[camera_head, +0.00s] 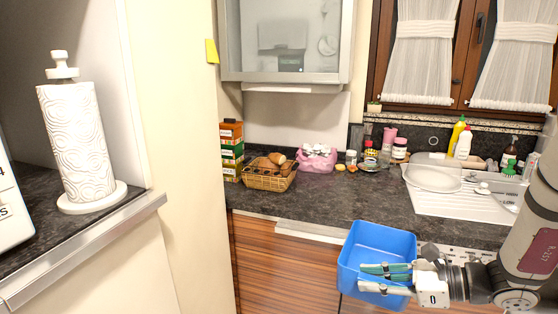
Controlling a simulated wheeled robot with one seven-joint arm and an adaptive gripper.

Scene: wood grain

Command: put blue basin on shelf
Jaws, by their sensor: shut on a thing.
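The blue basin (378,239) is at the lower right of the head view, in front of the counter's front edge, with its open side facing me. My gripper (388,276) reaches in from the right and is shut on the basin, with its fingers over the lower part. The fingers cover part of the basin, so the exact grip point is hard to see. A dark shelf surface (112,213) with a metal front edge is at the left. A glass-fronted wall cabinet (287,45) hangs above the counter.
A paper towel roll (72,140) stands on the left surface beside a cut-off white appliance (12,205). A cream panel (175,150) separates it from the counter (330,205). The counter holds a bread basket (268,176), a pink bag (316,160), bottles and a drainer (468,198).

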